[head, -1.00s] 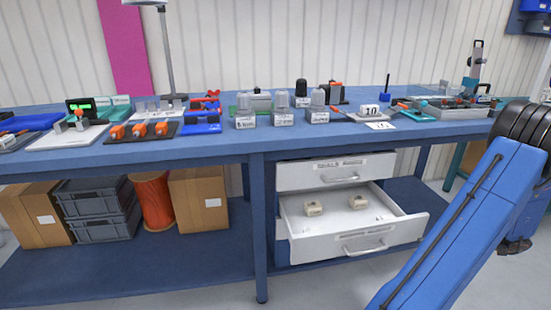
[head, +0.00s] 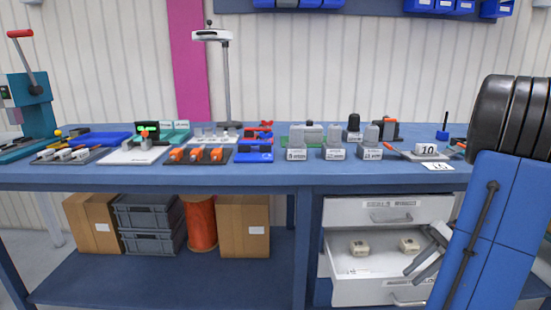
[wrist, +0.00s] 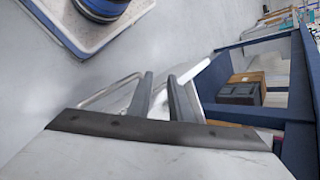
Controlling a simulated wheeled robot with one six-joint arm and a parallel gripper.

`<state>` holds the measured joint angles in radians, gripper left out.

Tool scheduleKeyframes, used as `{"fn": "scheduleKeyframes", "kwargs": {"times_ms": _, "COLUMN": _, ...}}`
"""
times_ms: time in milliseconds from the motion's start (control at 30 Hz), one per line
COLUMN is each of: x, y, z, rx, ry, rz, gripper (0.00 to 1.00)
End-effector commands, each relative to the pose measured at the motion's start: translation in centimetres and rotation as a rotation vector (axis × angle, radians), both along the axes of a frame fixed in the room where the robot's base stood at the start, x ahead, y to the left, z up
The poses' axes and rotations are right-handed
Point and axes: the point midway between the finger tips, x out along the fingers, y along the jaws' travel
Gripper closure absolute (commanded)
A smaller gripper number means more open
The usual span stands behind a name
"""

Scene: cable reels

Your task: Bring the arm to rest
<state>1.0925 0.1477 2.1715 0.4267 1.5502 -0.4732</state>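My blue arm (head: 490,225) with its dark joint stands at the right of the head view. My gripper (head: 420,262) shows beside it, in front of the right part of the open drawer, with its grey fingers pointing down and left. In the wrist view my gripper (wrist: 160,78) has its two fingers apart, with nothing held between them. Whether it touches the drawer cannot be told.
The blue workbench (head: 250,175) carries several fixtures and bottles. Boxes, grey crates (head: 150,243) and an orange reel (head: 201,222) stand on its lower shelf.

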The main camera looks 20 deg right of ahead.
Motion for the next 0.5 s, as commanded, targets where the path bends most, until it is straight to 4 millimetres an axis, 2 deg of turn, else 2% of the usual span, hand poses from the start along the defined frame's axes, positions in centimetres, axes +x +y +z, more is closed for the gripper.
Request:
{"fn": "scheduleKeyframes", "kwargs": {"times_ms": 33, "x": 0.5, "y": 1.4, "z": 0.5, "rx": -0.037, "ry": 0.004, "rz": 0.032, "gripper": 0.81}}
{"fn": "scheduleKeyframes", "kwargs": {"times_ms": 233, "x": 1.5, "y": 6.4, "z": 1.9, "rx": -0.187, "ry": 0.016, "rz": 0.140, "gripper": 0.81}}
{"fn": "scheduleKeyframes", "kwargs": {"times_ms": 500, "x": 1.7, "y": 12.4, "z": 3.4, "rx": -0.390, "ry": -0.015, "rz": 0.272, "gripper": 0.81}}
